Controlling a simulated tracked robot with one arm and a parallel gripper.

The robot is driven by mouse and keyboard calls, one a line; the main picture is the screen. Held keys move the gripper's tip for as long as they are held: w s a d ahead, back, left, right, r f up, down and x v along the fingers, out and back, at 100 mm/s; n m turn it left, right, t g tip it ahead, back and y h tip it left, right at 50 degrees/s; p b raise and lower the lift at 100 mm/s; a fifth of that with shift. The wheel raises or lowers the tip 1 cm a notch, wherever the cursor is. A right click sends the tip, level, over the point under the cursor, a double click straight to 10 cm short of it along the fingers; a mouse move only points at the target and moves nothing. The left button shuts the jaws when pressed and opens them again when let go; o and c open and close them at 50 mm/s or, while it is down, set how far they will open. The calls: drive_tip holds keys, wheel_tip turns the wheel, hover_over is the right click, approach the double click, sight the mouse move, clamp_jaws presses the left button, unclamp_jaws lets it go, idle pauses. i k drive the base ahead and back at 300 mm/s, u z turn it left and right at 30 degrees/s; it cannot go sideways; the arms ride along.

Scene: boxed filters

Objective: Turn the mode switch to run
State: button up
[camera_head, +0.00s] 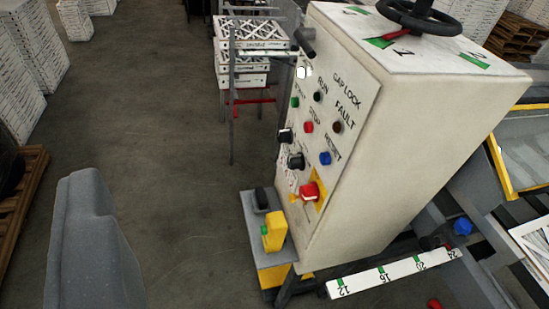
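The cream control cabinet (420,130) stands right of centre, its panel (345,90) facing left and seen at a slant. Two larger black knobs, an upper one (285,136) and a lower one (296,161), sit on the panel's lower left; either may be the mode switch, and their small labels and pointer positions are unreadable. A small black round part (318,97) sits below the lettering "RUN". A smooth grey piece (90,245) fills the lower left, apart from the panel; it may be part of my gripper. No pair of fingertips is visible.
The panel also bears a red stop button (309,190) on yellow, and green, red, brown and blue buttons. A black handwheel (415,15) tops the cabinet. A yellow object (274,232) stands on a low box below. Racked filters (250,60) stand behind.

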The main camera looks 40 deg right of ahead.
sight(297, 161)
drive_tip(key=i, duration=0.85)
drive_tip(key=z, duration=0.05)
